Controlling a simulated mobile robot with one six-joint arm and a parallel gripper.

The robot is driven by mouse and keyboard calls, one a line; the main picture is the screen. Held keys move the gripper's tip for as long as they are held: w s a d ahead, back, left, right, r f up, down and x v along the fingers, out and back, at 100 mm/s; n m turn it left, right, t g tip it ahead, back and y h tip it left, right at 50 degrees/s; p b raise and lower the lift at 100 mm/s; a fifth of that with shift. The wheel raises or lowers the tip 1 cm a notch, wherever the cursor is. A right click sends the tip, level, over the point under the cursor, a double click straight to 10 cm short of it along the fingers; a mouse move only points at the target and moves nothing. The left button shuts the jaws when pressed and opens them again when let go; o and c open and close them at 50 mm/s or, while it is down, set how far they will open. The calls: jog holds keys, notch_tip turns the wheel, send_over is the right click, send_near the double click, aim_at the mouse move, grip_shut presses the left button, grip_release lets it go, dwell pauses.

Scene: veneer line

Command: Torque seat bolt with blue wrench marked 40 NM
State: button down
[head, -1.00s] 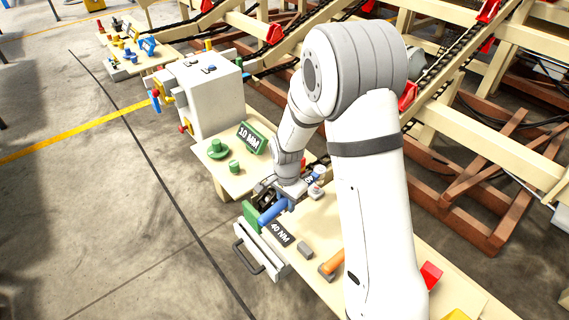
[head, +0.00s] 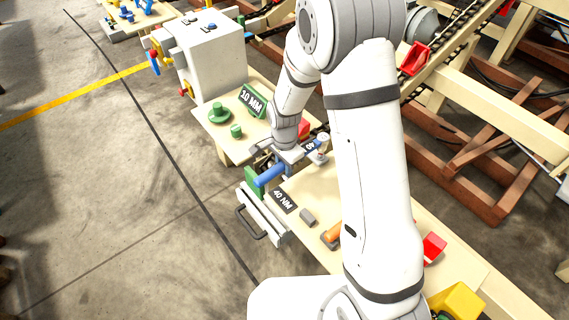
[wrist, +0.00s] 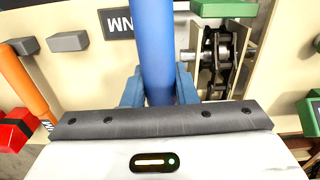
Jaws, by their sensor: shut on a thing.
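The blue wrench (head: 270,175) is in the grasp of my gripper (head: 286,160), beside the dark plate marked 40 NM (head: 285,201). In the wrist view, the wrench's blue handle (wrist: 153,40) runs up between my two blue fingers (wrist: 158,88), which are shut on it. The far end of the wrench is out of the wrist view. A dark metal mechanism (wrist: 217,58) shows just right of the handle. I cannot make out the seat bolt in these views.
An orange-handled tool (wrist: 22,82) and grey blocks (wrist: 68,41) lie left of the wrench in the wrist view. A drawer with a dark handle (head: 250,222) sticks out at the bench side.

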jog(key=shift+f+b, duration=0.3)
jog(key=shift+f, duration=0.4)
jog(key=shift+s+d+r+n, duration=0.15)
jog(key=shift+s+d+n, duration=0.65)
jog(key=shift+d+n, duration=0.15)
jog(key=shift+s+d+n+b, duration=0.3)
jog(key=shift+s+d+n, duration=0.75)
jog(key=shift+d, duration=0.15)
jog(key=shift+s+d+f+n+b, duration=0.1)
jog(key=shift+s+d+n, duration=0.25)
jog(key=shift+d+n, duration=0.5)
jog(key=shift+s+d+f+n+b, duration=0.15)
jog(key=shift+s+d+n, duration=0.2)
jog(key=shift+d+n, duration=0.55)
jog(key=shift+s+d+r+n+b, duration=0.1)
jog(key=shift+s+d+n, duration=0.35)
jog(key=shift+d, duration=0.65)
jog(key=shift+w+f+b, duration=0.1)
jog(key=shift+f+b, duration=0.25)
jog(key=shift+f, duration=0.1)
jog(key=shift+f+b, duration=0.7)
jog(key=shift+f, duration=0.2)
